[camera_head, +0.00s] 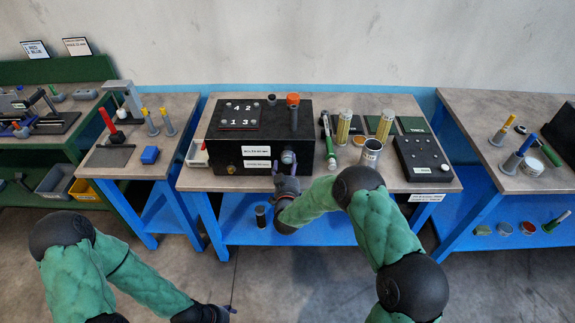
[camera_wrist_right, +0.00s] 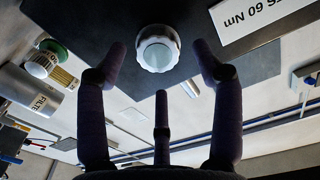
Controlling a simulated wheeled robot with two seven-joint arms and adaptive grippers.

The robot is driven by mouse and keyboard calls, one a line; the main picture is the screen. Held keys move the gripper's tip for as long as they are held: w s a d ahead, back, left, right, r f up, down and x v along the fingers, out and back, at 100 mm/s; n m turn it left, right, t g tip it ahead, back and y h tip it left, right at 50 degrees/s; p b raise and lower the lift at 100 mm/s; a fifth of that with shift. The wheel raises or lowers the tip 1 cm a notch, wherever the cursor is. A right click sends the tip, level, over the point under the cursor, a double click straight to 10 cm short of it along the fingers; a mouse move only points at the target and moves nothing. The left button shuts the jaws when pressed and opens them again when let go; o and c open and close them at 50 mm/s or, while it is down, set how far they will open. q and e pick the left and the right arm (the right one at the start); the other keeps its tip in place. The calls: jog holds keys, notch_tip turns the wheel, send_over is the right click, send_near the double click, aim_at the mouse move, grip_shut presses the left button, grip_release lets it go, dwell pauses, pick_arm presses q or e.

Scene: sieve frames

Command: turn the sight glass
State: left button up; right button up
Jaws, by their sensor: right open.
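The sight glass (camera_head: 288,157) is a round, pale, glassy cap in a light ring on the front face of the black box (camera_head: 226,160), low and to the right. In the right wrist view the sight glass (camera_wrist_right: 157,52) shows between the spread purple-grey fingers of my right gripper. My right gripper (camera_head: 284,174) is open and empty, just in front of the sight glass; a gap shows on both sides, and no finger touches it. My left gripper (camera_head: 207,314) is only partly in view at the bottom edge, and its fingers are not clear.
On the same table stand an orange-topped post (camera_head: 293,99) on the box, a metal can (camera_head: 370,152), yellow cylinders (camera_head: 344,126) and a black panel (camera_head: 423,157). A torque label (camera_wrist_right: 258,14) is beside the sight glass. A lower blue shelf (camera_head: 325,228) lies below.

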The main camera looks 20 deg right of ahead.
jog(key=shift+x, duration=0.8)
jog(key=c, duration=1)
jog(key=shift+r, duration=0.1)
jog(key=shift+c, duration=0.7)
jog(key=shift+w, duration=0.1)
